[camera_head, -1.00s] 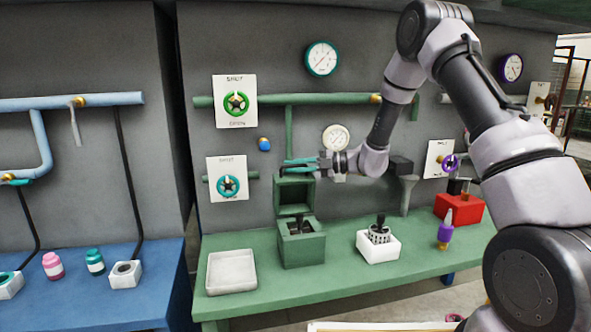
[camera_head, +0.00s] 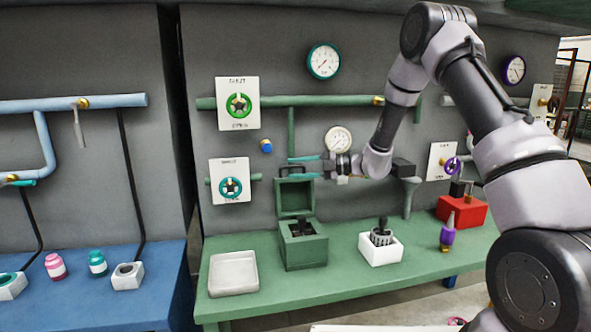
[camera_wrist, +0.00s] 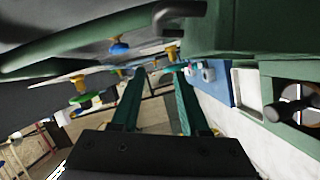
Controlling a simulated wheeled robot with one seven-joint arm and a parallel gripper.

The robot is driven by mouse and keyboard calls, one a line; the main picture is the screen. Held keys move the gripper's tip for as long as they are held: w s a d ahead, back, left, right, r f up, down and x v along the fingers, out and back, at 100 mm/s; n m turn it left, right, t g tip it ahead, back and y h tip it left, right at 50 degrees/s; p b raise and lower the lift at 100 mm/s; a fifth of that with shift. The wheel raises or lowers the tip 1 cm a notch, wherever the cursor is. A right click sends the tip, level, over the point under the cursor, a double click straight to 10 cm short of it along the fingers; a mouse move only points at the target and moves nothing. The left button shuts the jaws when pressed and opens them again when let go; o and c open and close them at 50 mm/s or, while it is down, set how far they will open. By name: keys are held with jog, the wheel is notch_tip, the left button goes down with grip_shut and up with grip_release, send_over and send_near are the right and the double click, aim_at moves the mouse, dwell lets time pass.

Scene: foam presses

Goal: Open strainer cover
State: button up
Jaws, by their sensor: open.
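The green strainer box (camera_head: 303,252) stands on the green bench with its top open. Its cover (camera_head: 294,200) stands upright at the back edge of the box, with a dark handle (camera_head: 292,170) on its top edge. A dark-handled insert (camera_head: 303,228) sits inside the box. In the wrist view the cover (camera_wrist: 262,28) fills the upper right, the box opening (camera_wrist: 305,97) is at the right, and nothing is gripped between the fingers (camera_wrist: 157,75).
A pale tray (camera_head: 233,274) lies left of the box, and a white holder (camera_head: 380,251) with a strainer basket stands right. A purple bottle (camera_head: 447,232) and red box (camera_head: 461,211) are further right. Valve wheels (camera_head: 238,106), pipes and gauges cover the wall behind.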

jog(key=d+r, duration=0.1)
jog(key=d, duration=0.9)
jog(key=shift+s+r, duration=0.15)
jog(key=shift+s, duration=0.25)
